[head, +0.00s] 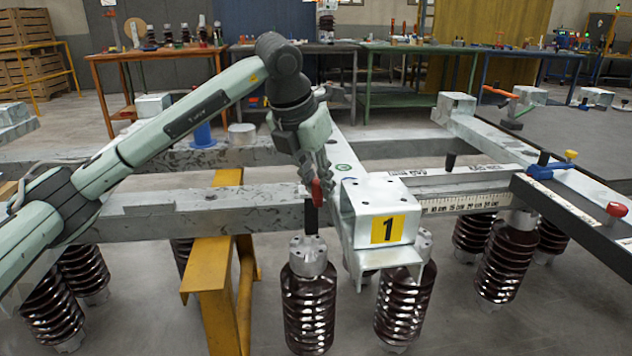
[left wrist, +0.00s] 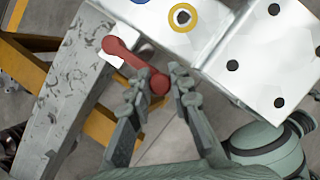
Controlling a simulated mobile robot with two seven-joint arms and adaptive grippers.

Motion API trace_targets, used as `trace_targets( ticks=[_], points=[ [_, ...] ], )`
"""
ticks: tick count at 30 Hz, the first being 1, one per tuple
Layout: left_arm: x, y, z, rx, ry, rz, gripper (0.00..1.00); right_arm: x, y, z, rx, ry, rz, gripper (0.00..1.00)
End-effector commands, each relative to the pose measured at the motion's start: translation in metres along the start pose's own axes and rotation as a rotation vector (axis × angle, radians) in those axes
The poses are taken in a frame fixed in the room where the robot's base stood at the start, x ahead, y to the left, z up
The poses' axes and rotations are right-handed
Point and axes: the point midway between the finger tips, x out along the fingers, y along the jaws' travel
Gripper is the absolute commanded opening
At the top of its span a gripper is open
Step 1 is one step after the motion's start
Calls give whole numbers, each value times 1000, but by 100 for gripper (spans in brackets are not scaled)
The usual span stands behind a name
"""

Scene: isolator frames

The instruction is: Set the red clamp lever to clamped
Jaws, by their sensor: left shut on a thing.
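The red clamp lever (head: 316,192) is at the front left of the galvanised bracket marked 1 (head: 362,204). In the left wrist view, the red lever (left wrist: 128,56) runs from a pivot by a small white block down to a round knob. My left gripper (head: 317,178) comes down from above and is shut on the lever's knob end. In the left wrist view, the fingers of my left gripper (left wrist: 159,84) lie on either side of the knob. The fingers hide part of the lever in the head view. My right gripper is not in view.
A yellow trestle (head: 214,290) stands left of the bracket. Ribbed brown insulators (head: 310,305) stand below the steel beams. A white scale bar (head: 466,202) runs right of the bracket. Another red knob (head: 616,209) and an orange lever (head: 500,92) are farther right.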

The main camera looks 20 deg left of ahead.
Motion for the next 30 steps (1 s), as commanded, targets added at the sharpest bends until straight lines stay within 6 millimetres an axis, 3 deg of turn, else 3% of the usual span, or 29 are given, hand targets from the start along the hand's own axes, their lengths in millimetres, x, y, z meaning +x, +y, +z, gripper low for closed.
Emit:
trace_targets(
  ticks=[12, 13, 18, 30],
  points=[
    [0, -5, 1, 7, -5, -9, 0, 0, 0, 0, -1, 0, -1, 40],
    [0, -5, 1, 7, -5, -9, 22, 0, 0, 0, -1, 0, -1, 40],
    [0, -4, 1, 5, -4, -7, 40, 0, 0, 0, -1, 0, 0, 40],
    [-7, -1, 1, 1, -4, -3, 40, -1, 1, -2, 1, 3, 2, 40]
  ],
)
